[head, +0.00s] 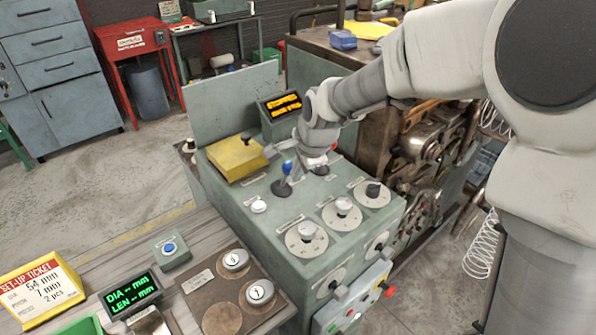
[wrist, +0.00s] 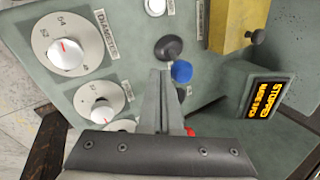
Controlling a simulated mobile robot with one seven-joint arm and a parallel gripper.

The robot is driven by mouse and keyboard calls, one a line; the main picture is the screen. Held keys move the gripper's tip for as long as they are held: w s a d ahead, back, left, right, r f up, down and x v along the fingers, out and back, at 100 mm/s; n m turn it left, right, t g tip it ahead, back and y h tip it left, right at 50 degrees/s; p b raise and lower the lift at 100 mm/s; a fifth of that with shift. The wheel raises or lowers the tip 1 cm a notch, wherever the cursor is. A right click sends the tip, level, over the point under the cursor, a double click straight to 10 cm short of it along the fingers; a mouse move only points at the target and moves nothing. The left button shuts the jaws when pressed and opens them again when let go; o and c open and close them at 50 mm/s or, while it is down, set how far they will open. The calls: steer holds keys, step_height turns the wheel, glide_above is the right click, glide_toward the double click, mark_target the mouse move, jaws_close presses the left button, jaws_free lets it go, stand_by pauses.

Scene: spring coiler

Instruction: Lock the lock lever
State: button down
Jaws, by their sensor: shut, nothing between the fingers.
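A lever with a blue knob (head: 287,167) stands on a dark round base on the green control panel (head: 262,222). In the wrist view the blue knob (wrist: 181,72) is just right of my fingertips, with its black base (wrist: 168,48) beyond them. I cannot read its label, so I cannot tell if it is the lock lever. My gripper (wrist: 160,74) is shut and empty, pointing down over the panel. I cannot tell whether a finger touches the knob.
A yellow box (head: 236,158) with a small black knob sits behind the lever. A display (wrist: 268,101) reads STOPPED. Dials (head: 306,238) stand in front. A red part (wrist: 190,131) shows beside my fingers. A set-up ticket (head: 42,290) lies at the lower left.

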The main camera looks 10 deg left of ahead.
mark_target(286, 165)
steer(key=shift+a+r, duration=0.15)
steer(key=shift+w+a+r+p, duration=0.15)
steer(key=shift+w+p, duration=0.1)
steer(key=shift+p, duration=0.3)
steer(key=shift+a+g+h, duration=0.1)
steer(key=shift+g+h, duration=0.2)
steer(key=w+a+r+g+h+p, duration=0.1)
steer(key=p, duration=0.2)
steer(key=shift+a+r, duration=0.1)
steer(key=shift+r, duration=0.05)
steer(key=shift+w+a+r+p, duration=0.15)
steer(key=shift+w+a+p, duration=0.2)
steer(key=shift+p, duration=0.35)
steer(key=shift+w+a+g+h+p, duration=0.45)
steer(key=shift+a+g+h+p, duration=0.05)
steer(key=shift+g+h+p, duration=0.2)
steer(key=w+a, duration=0.3)
steer(key=shift+a+r+p, duration=0.1)
steer(key=shift+p, duration=0.25)
